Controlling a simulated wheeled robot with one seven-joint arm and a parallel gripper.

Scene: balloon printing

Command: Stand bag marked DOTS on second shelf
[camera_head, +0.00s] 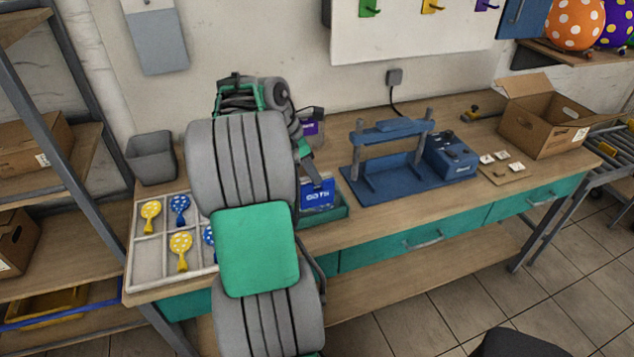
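A blue bag marked with white letters that look like DOTS (317,197) stands upright in a green tray (338,213) at the bench's front edge. My gripper (318,182) is directly above the bag, at its top edge. My arm covers much of this area, and the fingers are too small and dark to tell whether they are open or touch the bag. A shelf rack stands at the left; its middle visible shelf (88,150) carries a cardboard box (35,143), with bare board to the box's right.
A white divided tray (137,255) with dotted balloons lies left of my arm. A grey bin (152,157) stands behind it. A blue press (390,165) and an open carton (545,120) occupy the bench's right side. A purple item (311,130) is partly hidden.

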